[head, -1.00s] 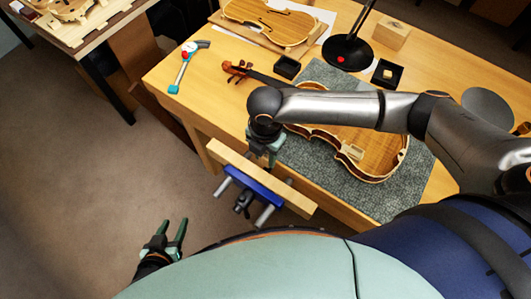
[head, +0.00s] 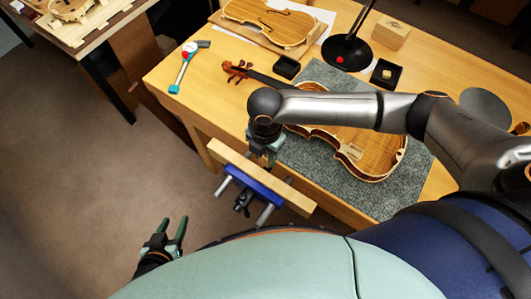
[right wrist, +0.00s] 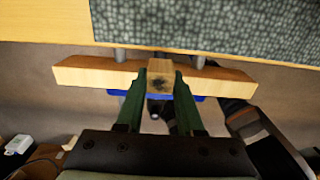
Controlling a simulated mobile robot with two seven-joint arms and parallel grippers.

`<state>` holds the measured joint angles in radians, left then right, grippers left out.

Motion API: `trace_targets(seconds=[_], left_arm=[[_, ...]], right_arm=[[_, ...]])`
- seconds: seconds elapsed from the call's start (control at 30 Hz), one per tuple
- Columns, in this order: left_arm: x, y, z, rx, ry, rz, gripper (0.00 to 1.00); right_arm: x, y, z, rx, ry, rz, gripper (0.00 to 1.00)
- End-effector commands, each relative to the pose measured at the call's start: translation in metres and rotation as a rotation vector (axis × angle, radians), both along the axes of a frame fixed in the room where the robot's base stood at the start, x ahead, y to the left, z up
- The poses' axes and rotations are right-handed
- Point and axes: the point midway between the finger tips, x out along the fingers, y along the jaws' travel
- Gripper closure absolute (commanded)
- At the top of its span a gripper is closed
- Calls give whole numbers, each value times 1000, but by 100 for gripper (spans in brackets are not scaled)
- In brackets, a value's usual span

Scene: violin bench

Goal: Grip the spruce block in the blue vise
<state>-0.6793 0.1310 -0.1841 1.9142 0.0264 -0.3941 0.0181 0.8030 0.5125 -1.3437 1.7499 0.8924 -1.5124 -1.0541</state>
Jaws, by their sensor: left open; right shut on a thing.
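The blue vise (head: 256,189) is on the bench's front edge, with a long pale wooden jaw board (head: 290,195) and a visible gap between board and bench. My right gripper (head: 264,158) points down over the board near its middle. In the right wrist view it is shut on the spruce block (right wrist: 160,73), a small pale block with a dark patch on its end. The block overlaps the jaw board (right wrist: 85,74) in that view; I cannot tell its height or whether it reaches into the gap. My left gripper (head: 174,232) is open and empty, left of the vise, off the bench.
An open violin body (head: 350,150) lies on a grey mat (head: 408,190) behind the vise. A turquoise-handled tool (head: 184,72), small black boxes (head: 286,67) and a black lamp base (head: 347,53) stand farther back.

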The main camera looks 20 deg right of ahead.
Motion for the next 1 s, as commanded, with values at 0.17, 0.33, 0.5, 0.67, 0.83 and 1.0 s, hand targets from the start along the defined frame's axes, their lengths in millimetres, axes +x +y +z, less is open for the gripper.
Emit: trace_targets(seconds=[0.17, 0.33, 0.5, 0.67, 0.83, 1.0], left_arm=[[0, 0, 0, 0, 0, 0, 50], [0, 0, 4, 0, 0, 0, 50], [0, 0, 9, 0, 0, 0, 50], [0, 0, 9, 0, 0, 0, 50], [0, 0, 8, 0, 0, 0, 50], [0, 0, 7, 0, 0, 0, 50]], right_arm=[[0, 0, 0, 0, 0, 0, 100], [0, 0, 1, 0, 0, 0, 100], [1, 0, 2, 1, -1, -1, 100], [1, 0, 0, 1, -1, 0, 100], [0, 0, 0, 1, -1, 0, 100], [0, 0, -2, 0, 0, 0, 100]])
